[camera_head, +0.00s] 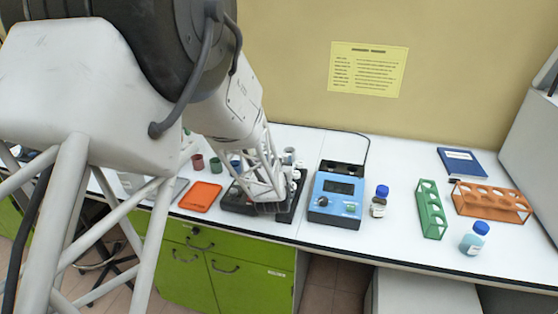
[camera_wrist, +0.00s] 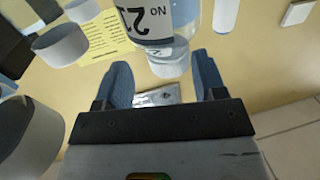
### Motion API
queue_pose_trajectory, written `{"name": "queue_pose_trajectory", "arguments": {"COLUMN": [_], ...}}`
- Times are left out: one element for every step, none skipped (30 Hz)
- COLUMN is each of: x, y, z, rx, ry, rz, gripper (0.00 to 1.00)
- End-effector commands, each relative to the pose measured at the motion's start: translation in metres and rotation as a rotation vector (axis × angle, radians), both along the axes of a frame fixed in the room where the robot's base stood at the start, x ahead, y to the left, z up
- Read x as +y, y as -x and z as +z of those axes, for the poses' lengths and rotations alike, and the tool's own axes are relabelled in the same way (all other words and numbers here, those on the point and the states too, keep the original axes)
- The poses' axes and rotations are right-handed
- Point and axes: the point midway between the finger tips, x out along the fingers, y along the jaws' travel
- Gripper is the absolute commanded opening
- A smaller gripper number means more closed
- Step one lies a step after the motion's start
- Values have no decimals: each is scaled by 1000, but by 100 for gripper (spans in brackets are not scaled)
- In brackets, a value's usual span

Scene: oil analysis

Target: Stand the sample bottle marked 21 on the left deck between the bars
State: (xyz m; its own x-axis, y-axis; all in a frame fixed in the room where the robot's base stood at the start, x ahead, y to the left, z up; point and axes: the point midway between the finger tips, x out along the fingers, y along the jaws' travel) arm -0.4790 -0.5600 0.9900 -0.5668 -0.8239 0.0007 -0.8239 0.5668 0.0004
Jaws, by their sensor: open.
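In the wrist view a clear bottle (camera_wrist: 152,27) with a white label appears upside down. The label reads "NO" and a number starting with 2; the rest is unclear. Its pale cap (camera_wrist: 170,66) shows between the tips of my blue fingers. My gripper (camera_wrist: 165,75) is open, a finger on each side with gaps to the cap; I cannot tell the depth between them. In the head view my gripper (camera_head: 264,190) is low over a dark deck with black bars (camera_head: 287,214), left of the blue instrument. My arm hides much of the deck and the bottle.
A blue instrument (camera_head: 337,200) stands right of the deck, an orange tray (camera_head: 201,196) left of it. Farther right are a brown bottle (camera_head: 378,203), a green rack (camera_head: 432,210), an orange rack (camera_head: 490,203) and a blue-capped bottle (camera_head: 473,240). Small cups (camera_head: 198,162) stand at the back left.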

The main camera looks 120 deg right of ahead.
Motion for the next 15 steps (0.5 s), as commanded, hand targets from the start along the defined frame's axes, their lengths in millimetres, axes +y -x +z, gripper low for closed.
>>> {"name": "queue_pose_trajectory", "arguments": {"x": [4, 7, 11, 14, 17, 21, 24, 27, 32, 35, 38, 42, 45, 49, 53], "y": [-3, -5, -7, -9, -11, -14, -16, -18, -21, -24, -26, -28, -31, -33, -36], "z": [0, 0, 0, 0, 0, 1, 1, 1, 1, 1, 1, 1, 0, 0, 0], "rx": [0, 0, 0, 0, 0, 1, 1, 1, 1, 1, 1, 1, 1, 1, 1], "ry": [0, 0, 0, 0, 0, 1, 1, 1, 1, 1, 2, 2, 1, 1, 1], "rz": [0, 0, 0, -1, -1, -1, -1, -1, -1, -1, -1, -1, -1, -1, -1], "gripper": [64, 64, 64, 64, 64, 64, 64, 64, 64, 64, 64, 64, 64, 64, 64]}}
